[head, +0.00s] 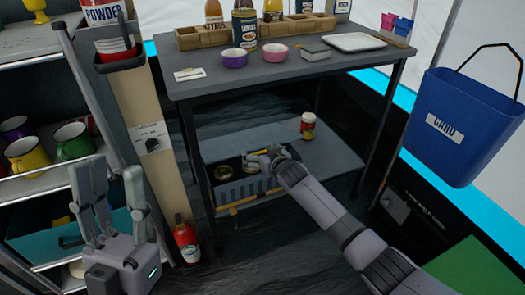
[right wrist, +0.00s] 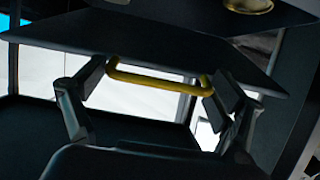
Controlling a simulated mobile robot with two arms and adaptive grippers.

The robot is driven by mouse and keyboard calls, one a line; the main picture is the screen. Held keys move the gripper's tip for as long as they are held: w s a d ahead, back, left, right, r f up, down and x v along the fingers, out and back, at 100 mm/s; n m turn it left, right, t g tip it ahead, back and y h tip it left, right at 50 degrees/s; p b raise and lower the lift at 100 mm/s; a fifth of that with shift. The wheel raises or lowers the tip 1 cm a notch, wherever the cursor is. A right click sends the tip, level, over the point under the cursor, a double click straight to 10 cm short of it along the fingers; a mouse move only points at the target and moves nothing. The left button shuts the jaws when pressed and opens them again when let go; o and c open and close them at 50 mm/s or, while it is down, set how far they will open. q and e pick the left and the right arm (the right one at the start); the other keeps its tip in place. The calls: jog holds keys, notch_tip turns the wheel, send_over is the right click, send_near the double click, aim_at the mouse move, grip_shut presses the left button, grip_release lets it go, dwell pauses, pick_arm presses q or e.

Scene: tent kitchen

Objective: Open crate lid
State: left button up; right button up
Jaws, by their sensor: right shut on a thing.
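A grey crate (head: 228,193) stands on the lower shelf of the table, with round brass-coloured things visible inside. A yellow bar (head: 238,206) runs along its front. My right gripper (head: 268,158) is at the crate's right part, its arm reaching in from the lower right. In the right wrist view, a yellow handle (right wrist: 155,79) lies between my right fingers, which are shut on it. A dark flat panel (right wrist: 170,45) is just above the handle; I cannot tell whether it is the lid. My left gripper (head: 110,170) is open and empty at the left, fingers pointing up.
A jar with a red label (head: 308,126) stands on the lower shelf (head: 325,155), right of the crate. The table top (head: 280,73) above carries bowls, bottles and a tray. A red bottle (head: 186,240) stands on the floor at left. A blue bin (head: 450,125) hangs at right.

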jog(key=shift+w+d+r+p, duration=0.15)
jog(key=shift+w+r+p, duration=0.15)
jog(key=shift+r+p, duration=0.35)
pick_arm(q)
jog(key=w+d+f+g+y+p, duration=0.1)
jog(key=w+f+g+y, duration=0.1)
jog(key=w+f+g, duration=0.6)
pick_arm(e)
jog(key=shift+g, duration=0.6)
jog(key=r, duration=0.1)
jog(key=w+r+p, duration=0.2)
jog(key=r, duration=0.1)
jog(key=shift+a, duration=0.35)
pick_arm(q)
notch_tip(320, 180, down, 11)
jog(key=w+g+y, duration=0.2)
jog(key=g+y, duration=0.1)
jog(key=g, duration=0.3)
jog(key=shift+w+a+r, duration=0.2)
jog(key=shift+w+a, duration=0.05)
jog(key=shift+a, duration=0.2)
pick_arm(e)
jog(key=shift+w+a+r, duration=0.1)
jog(key=shift+w+r, duration=0.35)
jog(key=o, duration=1.4)
jog(key=shift+f, duration=0.15)
jog(key=shift+o, duration=0.2)
jog(key=shift+s, duration=0.1)
jog(key=shift+s, duration=0.15)
